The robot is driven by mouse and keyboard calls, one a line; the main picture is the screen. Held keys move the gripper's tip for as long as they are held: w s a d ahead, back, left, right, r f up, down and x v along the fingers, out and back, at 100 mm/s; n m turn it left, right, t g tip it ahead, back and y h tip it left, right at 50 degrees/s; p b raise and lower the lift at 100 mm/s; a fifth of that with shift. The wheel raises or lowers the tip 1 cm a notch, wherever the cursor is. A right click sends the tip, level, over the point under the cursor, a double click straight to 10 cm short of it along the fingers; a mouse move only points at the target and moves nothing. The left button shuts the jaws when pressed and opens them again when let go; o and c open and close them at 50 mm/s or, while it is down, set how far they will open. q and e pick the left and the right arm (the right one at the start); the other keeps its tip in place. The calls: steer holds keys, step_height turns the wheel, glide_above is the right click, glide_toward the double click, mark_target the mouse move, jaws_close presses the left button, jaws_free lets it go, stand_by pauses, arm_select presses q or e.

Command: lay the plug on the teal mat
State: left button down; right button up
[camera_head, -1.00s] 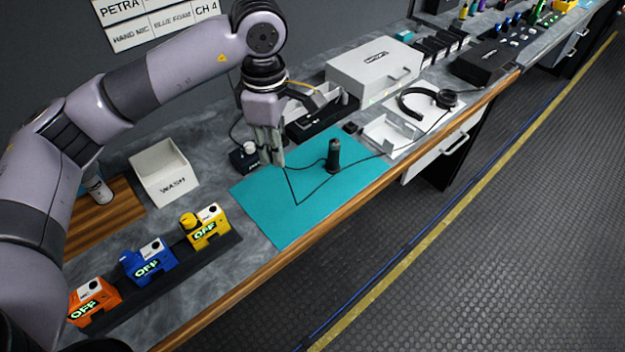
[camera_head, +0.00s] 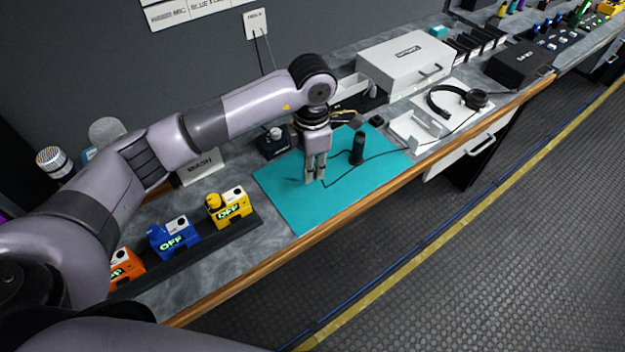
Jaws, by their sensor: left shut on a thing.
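The teal mat (camera_head: 290,203) lies flat on the grey worktop. My left gripper (camera_head: 314,179) is over the mat's middle, fingers pointing down, with the tips close to the mat's surface. It is shut on the plug, which is mostly hidden between the fingers. A thin black cable (camera_head: 338,182) runs from near the fingertips across the mat. I cannot tell whether the plug touches the mat. My right gripper is out of view.
A black upright cylinder (camera_head: 357,148) stands on the mat, right of my gripper. A headset (camera_head: 455,101) lies on a white tray farther right. Yellow (camera_head: 232,208), blue (camera_head: 175,239) and orange boxes stand at left. The mat's front part is clear.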

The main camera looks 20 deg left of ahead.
arm_select(q)
step_height(320, 180, down, 4)
steer(key=shift+r+p, duration=0.15)
steer(key=shift+p, duration=0.15)
step_height(320, 180, down, 4)
steer(key=shift+r+p, duration=0.15)
steer(key=shift+p, duration=0.25)
steer(key=c, duration=1.6)
jaws_free()
steer(key=shift+o, duration=0.2)
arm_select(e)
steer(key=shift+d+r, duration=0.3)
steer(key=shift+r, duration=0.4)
